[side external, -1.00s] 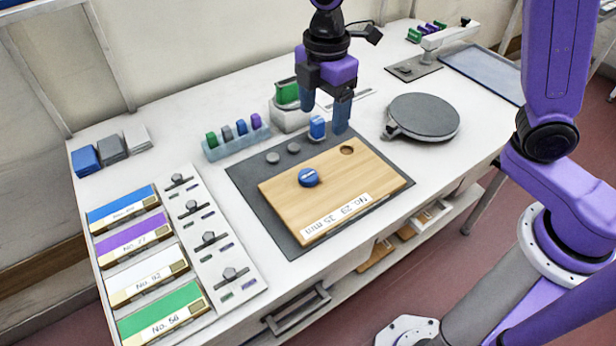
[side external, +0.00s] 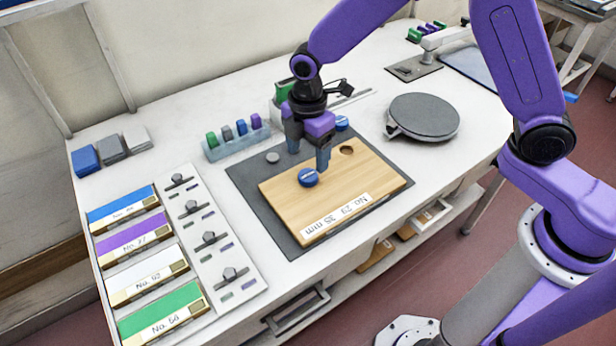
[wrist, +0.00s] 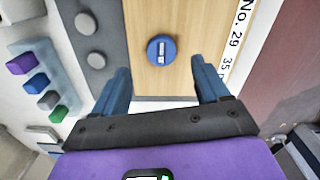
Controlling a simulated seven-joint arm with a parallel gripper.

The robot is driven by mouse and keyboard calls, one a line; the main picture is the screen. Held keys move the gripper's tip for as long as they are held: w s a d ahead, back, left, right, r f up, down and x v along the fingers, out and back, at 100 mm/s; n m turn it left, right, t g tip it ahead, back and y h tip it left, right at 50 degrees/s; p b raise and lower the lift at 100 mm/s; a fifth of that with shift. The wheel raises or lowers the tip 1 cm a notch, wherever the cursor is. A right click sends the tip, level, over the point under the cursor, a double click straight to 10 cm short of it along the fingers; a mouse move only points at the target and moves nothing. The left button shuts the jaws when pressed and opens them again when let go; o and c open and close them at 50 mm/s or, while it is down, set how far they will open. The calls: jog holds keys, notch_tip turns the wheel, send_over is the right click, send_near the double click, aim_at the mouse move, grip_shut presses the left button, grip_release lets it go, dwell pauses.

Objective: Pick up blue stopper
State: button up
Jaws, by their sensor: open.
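A round blue stopper (side external: 308,178) with a white bar on top sits on the wooden board marked No. 29 (side external: 290,205). It shows in the wrist view (wrist: 162,50), ahead of the gap between my fingers. My gripper (side external: 308,160) is open and empty, above the board's back left part, just behind the stopper in the side view. Its blue-grey fingers show in the wrist view (wrist: 160,78), apart from the stopper. A second blue piece (side external: 342,123) stands behind my gripper, partly hidden. A dark round hole (side external: 347,150) is near the board's back right corner.
The board lies on a dark mat (side external: 245,178) with grey discs (side external: 272,157). A rack of coloured pegs (side external: 238,143) stands behind left. A round grey plate (side external: 424,117) is at right. Labelled blocks (side external: 122,208) fill the left. The white table behind right is partly clear.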

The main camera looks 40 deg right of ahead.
aim_at(309, 175)
jog(key=shift+s+f, duration=0.1)
jog(key=shift+f, duration=3)
jog(key=shift+f, duration=0.1)
jog(key=c, duration=1.1)
